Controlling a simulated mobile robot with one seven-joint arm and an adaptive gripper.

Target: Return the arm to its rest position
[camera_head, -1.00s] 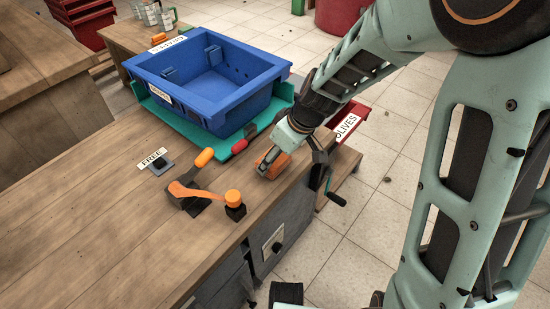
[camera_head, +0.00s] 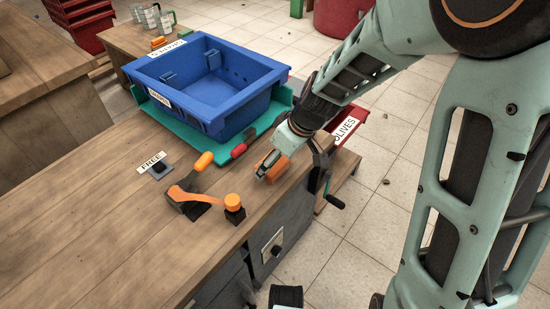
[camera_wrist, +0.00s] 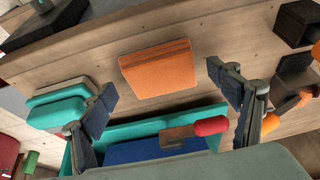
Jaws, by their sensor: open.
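My gripper (camera_head: 268,165) is at the lower end of my arm, over the workbench near its right edge in the head view. In the wrist view its two dark-padded fingers (camera_wrist: 168,98) are spread wide apart with nothing between the pads. An orange block (camera_wrist: 157,67) lies on the wood in front of the fingers, apart from them. In the head view this block (camera_head: 279,168) is partly hidden by my gripper.
A blue crate (camera_head: 185,97) stands on a green base (camera_head: 192,142) left of my gripper. An orange-handled lever clamp (camera_head: 205,197) and a FREE label (camera_head: 152,160) are on the bench. A crank (camera_head: 335,201) sits at its right edge, near a red OLIVES crate (camera_head: 358,116).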

